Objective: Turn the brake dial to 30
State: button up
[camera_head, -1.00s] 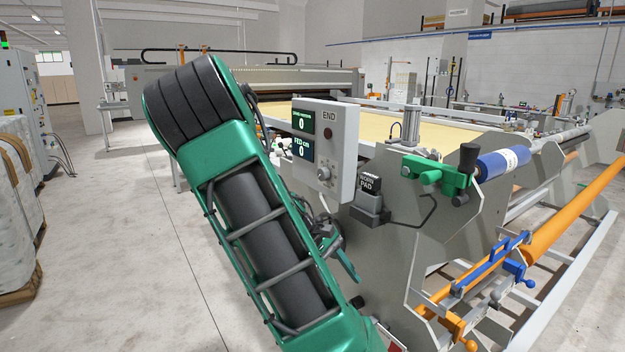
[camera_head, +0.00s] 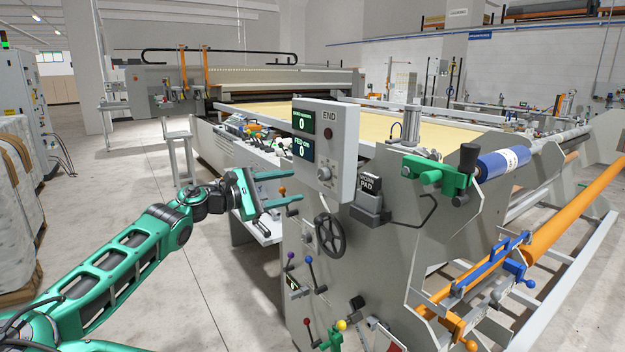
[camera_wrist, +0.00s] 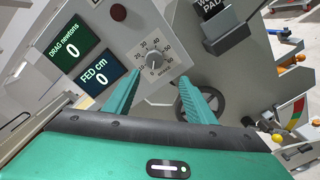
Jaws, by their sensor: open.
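The brake dial (camera_wrist: 153,58) is a small grey knob on a white scale plate with numbers around it, shown in the wrist view. Its pointer setting is too small to read surely. The dial also shows on the grey control box in the head view (camera_head: 324,174). Above it are the green DRAG newtons display (camera_head: 303,121) and the FED cm display (camera_head: 302,148), both reading 0. My gripper (camera_head: 290,187) is open and empty, left of the box and apart from the dial. In the wrist view its two green fingers (camera_wrist: 163,96) point towards the panel, one each side below the dial.
A black handwheel (camera_head: 330,236) sits below the box, with several coloured-knob levers (camera_head: 309,260) under it. A WORN PAD holder (camera_head: 369,205) stands right of the box. A red button (camera_head: 328,133) is by the END label. Open floor lies left.

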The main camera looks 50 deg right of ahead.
aim_at(320, 175)
jog(key=x, duration=0.6)
jog(key=r+x, duration=0.1)
jog(key=x, duration=0.2)
jog(key=shift+w+d+r, duration=0.1)
jog(key=shift+w+d, duration=0.15)
jog(key=shift+d, duration=0.25)
jog(key=c, duration=1)
jog(key=shift+c, duration=0.2)
